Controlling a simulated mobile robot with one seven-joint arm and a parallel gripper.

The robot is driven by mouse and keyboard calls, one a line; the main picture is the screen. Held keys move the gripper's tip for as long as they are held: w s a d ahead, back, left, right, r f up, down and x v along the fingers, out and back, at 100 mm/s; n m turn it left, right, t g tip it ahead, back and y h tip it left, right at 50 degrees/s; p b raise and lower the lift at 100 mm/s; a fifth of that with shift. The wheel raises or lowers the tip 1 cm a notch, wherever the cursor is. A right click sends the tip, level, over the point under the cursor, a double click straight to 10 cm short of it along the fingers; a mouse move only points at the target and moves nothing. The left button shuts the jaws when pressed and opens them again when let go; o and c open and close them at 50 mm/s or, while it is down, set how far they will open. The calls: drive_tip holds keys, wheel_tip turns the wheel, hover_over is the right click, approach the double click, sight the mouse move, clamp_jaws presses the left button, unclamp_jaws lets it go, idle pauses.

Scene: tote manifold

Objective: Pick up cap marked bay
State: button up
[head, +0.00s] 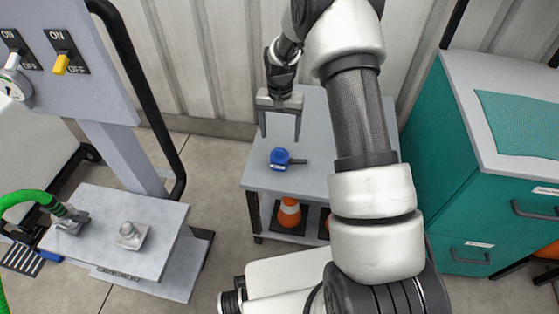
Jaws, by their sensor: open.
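A small blue cap (279,156) with a dark tab or handle pointing right lies on the grey table (262,181), near its left front part. Any marking on the cap is too small to read. My gripper (279,138) is open and empty, with its two fingers pointing down. In the picture its fingertips are just above and to either side of the cap, apart from it as far as I can tell. The exact height over the table cannot be told.
Orange cones (289,212) stand under the table. A teal cabinet (470,200) stands to the right. Floor is clear between stand and table.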

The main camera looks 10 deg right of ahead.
sight(280, 149)
wheel_tip(280, 149, down, 9)
drive_tip(key=shift+s+a+r+b, duration=0.1)
drive_tip(key=shift+b, duration=1)
drive_tip(key=shift+c, duration=0.3)
drive_tip(key=c, duration=1.2)
drive_tip(key=shift+r, duration=0.15)
